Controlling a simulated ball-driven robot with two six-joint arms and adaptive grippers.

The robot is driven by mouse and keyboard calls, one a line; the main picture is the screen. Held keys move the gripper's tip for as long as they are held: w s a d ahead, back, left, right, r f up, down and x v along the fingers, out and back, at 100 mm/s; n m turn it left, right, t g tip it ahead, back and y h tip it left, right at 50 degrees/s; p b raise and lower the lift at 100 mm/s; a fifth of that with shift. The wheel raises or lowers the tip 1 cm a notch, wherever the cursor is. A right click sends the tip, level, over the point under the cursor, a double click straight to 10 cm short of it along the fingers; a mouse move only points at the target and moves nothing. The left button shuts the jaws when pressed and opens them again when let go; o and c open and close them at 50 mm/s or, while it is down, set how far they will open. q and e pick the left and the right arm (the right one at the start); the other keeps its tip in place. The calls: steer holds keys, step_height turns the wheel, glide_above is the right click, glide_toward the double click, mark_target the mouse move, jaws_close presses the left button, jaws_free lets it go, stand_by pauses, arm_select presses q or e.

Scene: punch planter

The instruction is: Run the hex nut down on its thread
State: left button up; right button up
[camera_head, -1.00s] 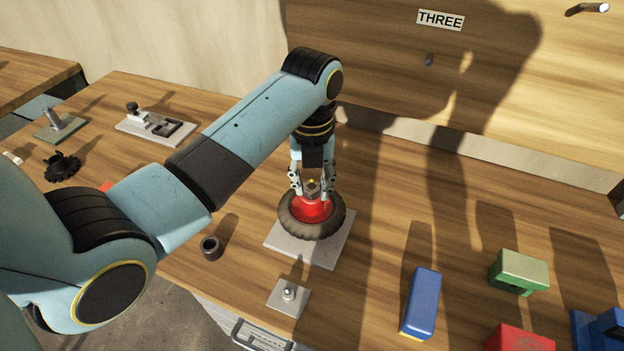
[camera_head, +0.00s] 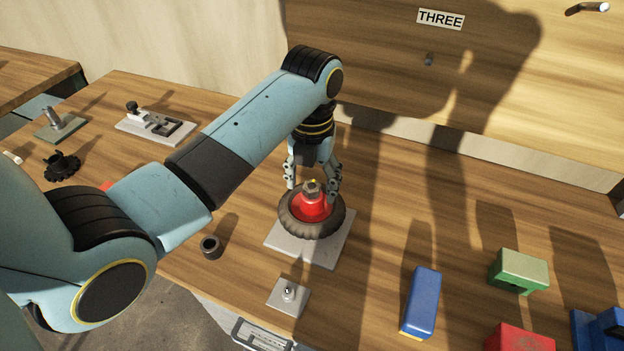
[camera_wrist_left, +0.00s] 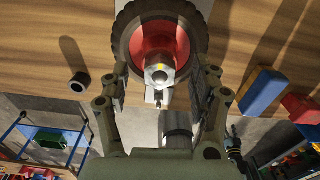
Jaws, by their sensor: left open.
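The hex nut (camera_head: 312,187) sits on top of the red hub (camera_head: 312,208) of a dark-tyred wheel (camera_head: 287,219), around a threaded end with a yellowish tip. The wheel lies flat on a grey square plate (camera_head: 322,253). In the left wrist view the nut (camera_wrist_left: 157,76) shows between the fingers, in front of the red hub (camera_wrist_left: 140,42). My left gripper (camera_head: 312,187) is open around the nut, its fingers apart on either side and clear of it. How far the nut is down the thread is hard to tell. My right gripper is not in view.
A small grey plate with a stud (camera_head: 288,293) and a dark ring (camera_head: 211,247) lie in front. Blue (camera_head: 421,302), green (camera_head: 518,271) and red (camera_head: 519,339) blocks stand to the right. A grey fixture (camera_head: 155,127) is at the back left.

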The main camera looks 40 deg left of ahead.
mark_target(312, 187)
arm_select(q)
steer(key=shift+o, duration=0.3)
steer(key=shift+r, duration=0.1)
steer(key=shift+r, duration=3.6)
